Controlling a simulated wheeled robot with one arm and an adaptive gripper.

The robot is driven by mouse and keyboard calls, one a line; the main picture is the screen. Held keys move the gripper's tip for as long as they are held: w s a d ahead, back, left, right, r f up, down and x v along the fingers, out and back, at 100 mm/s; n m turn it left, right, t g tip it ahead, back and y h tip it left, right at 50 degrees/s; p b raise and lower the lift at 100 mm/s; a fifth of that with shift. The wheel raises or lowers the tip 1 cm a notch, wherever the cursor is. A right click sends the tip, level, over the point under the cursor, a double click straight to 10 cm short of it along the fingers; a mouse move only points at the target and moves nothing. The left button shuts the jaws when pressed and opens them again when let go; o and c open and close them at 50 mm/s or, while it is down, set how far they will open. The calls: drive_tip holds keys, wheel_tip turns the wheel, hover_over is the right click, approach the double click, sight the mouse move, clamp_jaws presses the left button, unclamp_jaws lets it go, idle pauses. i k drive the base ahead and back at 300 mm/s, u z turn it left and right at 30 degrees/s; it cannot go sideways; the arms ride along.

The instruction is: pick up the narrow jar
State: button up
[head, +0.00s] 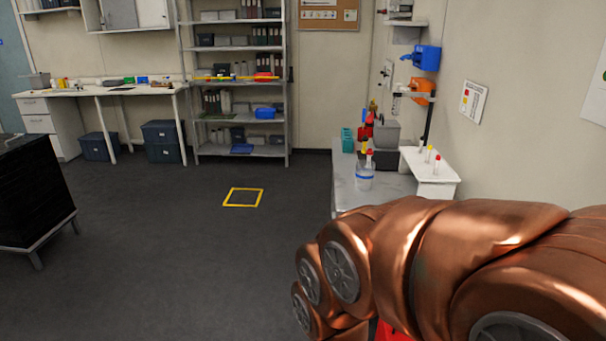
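I cannot tell for sure which thing is the narrow jar. Small slim vessels with coloured caps (436,166) stand upright on a white raised shelf (440,188) at the right. A clear container with a blue band (364,180) stands on the grey bench (345,190) left of that shelf, with red and yellow caps at its top. My copper arm fills the lower right and hides the near part of the bench. My gripper is not in view.
A grey bin (386,134) and teal items (347,140) are at the bench's back. Blue and orange holders (426,58) hang above. A black cabinet (34,195) stands left. A shelving rack (238,80) stands at the back. The floor between is clear, with a yellow marked square (243,189).

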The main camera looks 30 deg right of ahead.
sight(365, 169)
drive_tip(key=u, duration=0.25)
drive_tip(key=i, duration=0.65)
drive_tip(key=z, duration=0.5)
drive_tip(key=i, duration=0.6)
drive_tip(key=z, duration=0.6)
